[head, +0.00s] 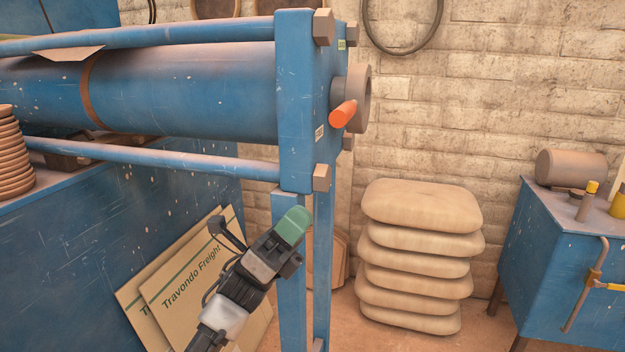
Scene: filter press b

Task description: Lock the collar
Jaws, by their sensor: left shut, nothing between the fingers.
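The collar (363,99) is a brownish-grey ring on the right end face of the blue press (295,110). An orange handle (343,113) sticks out from it toward me and slants down to the left. My left gripper (297,220) has green fingertips and is shut and empty. It shows in front of the press's blue leg, below and to the left of the collar, apart from the handle. My right gripper is not in view.
Stacked tan sacks (420,240) stand on the floor right of the press. A blue bench (560,260) with a cylinder (571,168) is at the far right. Cardboard sheets (190,275) lean at lower left. The space right of the collar is open.

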